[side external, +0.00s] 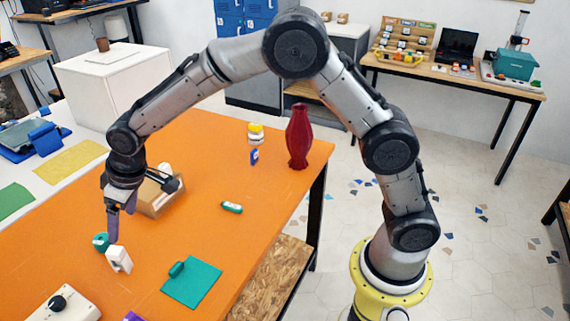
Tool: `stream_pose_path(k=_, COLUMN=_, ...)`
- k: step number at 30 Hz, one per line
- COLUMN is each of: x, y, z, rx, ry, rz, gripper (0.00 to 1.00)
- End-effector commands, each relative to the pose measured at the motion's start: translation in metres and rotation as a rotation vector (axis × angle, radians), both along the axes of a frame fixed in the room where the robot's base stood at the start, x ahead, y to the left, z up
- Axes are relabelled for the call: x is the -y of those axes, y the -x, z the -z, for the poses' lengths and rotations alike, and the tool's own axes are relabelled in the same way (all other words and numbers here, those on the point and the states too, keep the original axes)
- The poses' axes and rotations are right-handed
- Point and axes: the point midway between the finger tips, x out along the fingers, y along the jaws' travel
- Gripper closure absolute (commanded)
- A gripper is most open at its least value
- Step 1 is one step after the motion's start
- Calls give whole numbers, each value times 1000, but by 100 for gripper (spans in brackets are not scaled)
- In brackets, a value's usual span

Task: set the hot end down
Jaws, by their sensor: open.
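My gripper (113,232) points down over the left part of the orange table (245,160). Its purple-grey fingers are close to a small teal round piece (100,242) and a small white block (119,259). I cannot tell whether the fingertips touch either one. Nothing shows clearly between the fingers. The white block stands on the table just in front of the fingers. I cannot tell for sure which of these small things is the hot end.
A teal mat (195,286) with a small teal piece lies near the front. A cardboard tray (157,207) stands behind my gripper. A white box with a black knob (58,302) is at front left. A red vase (298,137) and a yellow-lidded jar (256,133) stand at the back right.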

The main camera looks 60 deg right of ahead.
Motion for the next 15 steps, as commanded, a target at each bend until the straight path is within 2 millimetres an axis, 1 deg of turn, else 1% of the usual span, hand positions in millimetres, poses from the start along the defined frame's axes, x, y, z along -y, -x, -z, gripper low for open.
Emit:
stream_pose_path(k=1, x=11, y=6, z=-17, rx=11, ry=-4, rz=14, gripper=18)
stream_pose_path(k=2, x=20, y=12, z=-26, rx=13, ry=-5, rz=25, gripper=18)
stream_pose_path(k=5, x=53, y=39, z=-62, rx=25, ry=-10, rz=66, gripper=18)
stream_pose_path(k=6, x=67, y=54, z=-76, rx=29, ry=-10, rz=84, gripper=18)
stream_pose_path(k=8, x=88, y=77, z=-94, rx=34, ry=-11, rz=111, gripper=18)
stream_pose_path(k=9, x=101, y=93, z=-104, rx=39, ry=-13, rz=130, gripper=18)
stream_pose_path(k=11, x=119, y=118, z=-117, rx=44, ry=-13, rz=157, gripper=18)
stream_pose_path(k=12, x=130, y=136, z=-124, rx=49, ry=-15, rz=174, gripper=18)
stream_pose_path(k=14, x=146, y=163, z=-133, rx=56, ry=-16, rz=201, gripper=18)
stream_pose_path(k=15, x=156, y=181, z=-137, rx=60, ry=-16, rz=220, gripper=18)
